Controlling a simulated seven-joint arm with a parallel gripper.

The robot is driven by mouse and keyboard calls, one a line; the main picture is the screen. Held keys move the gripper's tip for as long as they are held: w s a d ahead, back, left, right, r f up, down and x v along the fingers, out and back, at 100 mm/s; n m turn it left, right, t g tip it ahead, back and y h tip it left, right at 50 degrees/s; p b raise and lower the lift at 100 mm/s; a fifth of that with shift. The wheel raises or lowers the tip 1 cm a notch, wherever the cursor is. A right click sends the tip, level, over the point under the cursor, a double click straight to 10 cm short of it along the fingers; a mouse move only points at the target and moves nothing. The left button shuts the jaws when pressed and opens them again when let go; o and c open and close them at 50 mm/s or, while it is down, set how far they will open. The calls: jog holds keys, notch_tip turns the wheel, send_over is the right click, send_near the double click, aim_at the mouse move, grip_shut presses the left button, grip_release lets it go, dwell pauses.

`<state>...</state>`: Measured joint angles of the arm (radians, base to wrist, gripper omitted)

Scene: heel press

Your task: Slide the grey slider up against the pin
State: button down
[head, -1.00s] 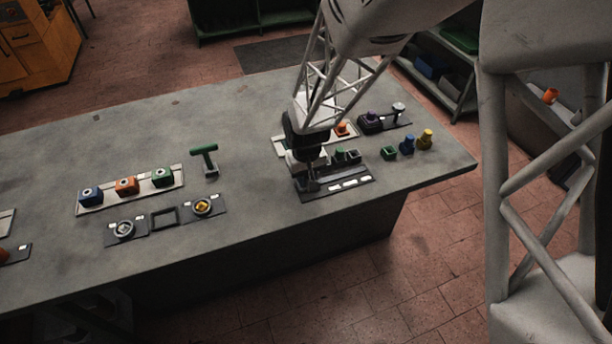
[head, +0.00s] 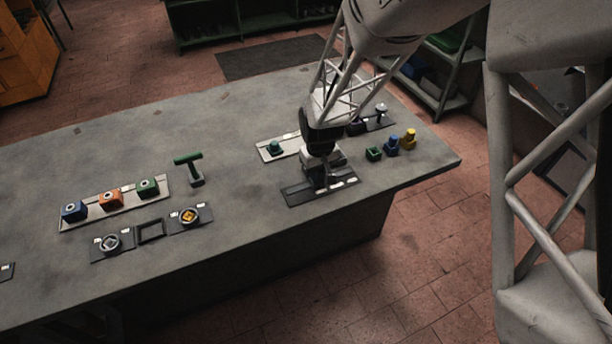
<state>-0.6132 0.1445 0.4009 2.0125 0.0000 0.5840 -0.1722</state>
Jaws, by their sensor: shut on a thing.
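A dark slide plate (head: 296,196) lies near the front right edge of the grey table, with white marks along its front. My gripper (head: 321,185) points down over the middle of this plate. It is shut on the grey slider, which is too small and too covered by the fingers to make out clearly. The pin cannot be told apart; the gripper and the dark plate hide the area where it may stand. I cannot tell the gap between slider and pin.
A pale plate with a green knob (head: 274,147) lies behind the gripper. Small green (head: 374,154), blue (head: 392,147) and yellow (head: 409,138) pieces stand to the right. A green T-handle (head: 189,168) stands to the left. The table between it and the slide plate is clear.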

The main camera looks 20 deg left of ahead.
jog(key=shift+w+d, duration=0.75)
jog(key=shift+w, duration=0.05)
jog(key=c, duration=1)
grip_release()
jog(key=shift+o, duration=0.2)
jog(key=shift+r, duration=0.1)
notch_tip(320, 180, up, 8)
jog(key=shift+f, duration=0.2)
